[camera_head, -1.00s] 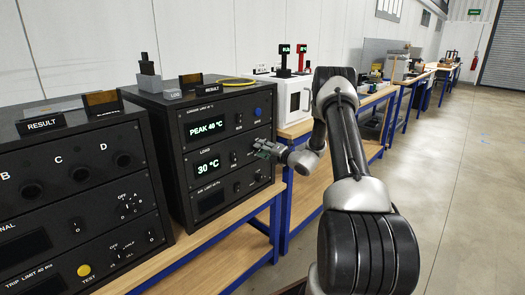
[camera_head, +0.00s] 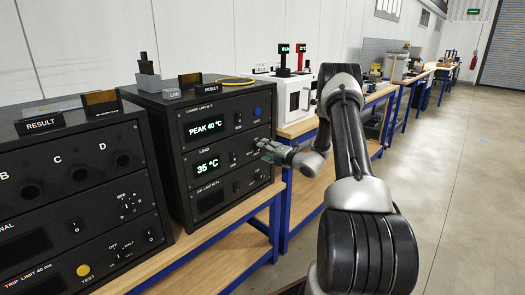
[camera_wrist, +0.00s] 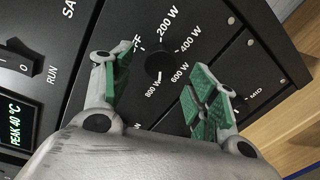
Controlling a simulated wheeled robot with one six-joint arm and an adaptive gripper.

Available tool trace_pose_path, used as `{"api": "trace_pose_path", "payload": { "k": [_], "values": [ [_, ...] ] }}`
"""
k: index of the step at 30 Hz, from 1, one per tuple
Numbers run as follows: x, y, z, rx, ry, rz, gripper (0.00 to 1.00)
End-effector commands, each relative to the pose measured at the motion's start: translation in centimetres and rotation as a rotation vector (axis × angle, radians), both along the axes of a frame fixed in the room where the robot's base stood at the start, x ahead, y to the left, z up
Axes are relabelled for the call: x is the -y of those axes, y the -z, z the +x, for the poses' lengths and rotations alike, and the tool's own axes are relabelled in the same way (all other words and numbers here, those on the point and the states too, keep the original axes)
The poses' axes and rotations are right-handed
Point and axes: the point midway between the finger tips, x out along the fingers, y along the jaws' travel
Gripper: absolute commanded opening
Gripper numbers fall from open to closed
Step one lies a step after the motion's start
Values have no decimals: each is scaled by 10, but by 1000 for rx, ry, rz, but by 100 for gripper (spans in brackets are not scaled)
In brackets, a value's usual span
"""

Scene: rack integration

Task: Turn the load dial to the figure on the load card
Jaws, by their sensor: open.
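The load dial (camera_wrist: 159,65) is a dark round knob in the wrist view, ringed by white marks for OFF, 200 W, 400 W, 600 W and 800 W. I cannot tell for certain which figure it points to. My gripper (camera_wrist: 166,88) is open, its green-padded fingers apart on either side below the dial, with nothing held. In the head view my gripper (camera_head: 266,148) is at the front of the black instrument (camera_head: 222,135), by the LOAD row, and hides the dial. The LOAD display (camera_head: 207,166) reads 35 °C. I cannot make out a load card.
The upper display (camera_head: 202,129) reads PEAK 40 °C. A RUN switch (camera_wrist: 22,62) is left of the dial in the wrist view. Another black panel (camera_head: 75,205) stands at left on the bench. A white box (camera_head: 292,97) stands behind. Open floor lies to the right.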

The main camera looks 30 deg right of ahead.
Motion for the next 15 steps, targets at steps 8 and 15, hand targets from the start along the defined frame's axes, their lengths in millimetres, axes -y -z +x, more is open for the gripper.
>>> {"api": "trace_pose_path", "payload": {
  "k": [8,15],
  "values": [
    [21,-3,-60,-3,4,2,59],
    [29,-5,-86,-2,2,1,59]
  ]
}}
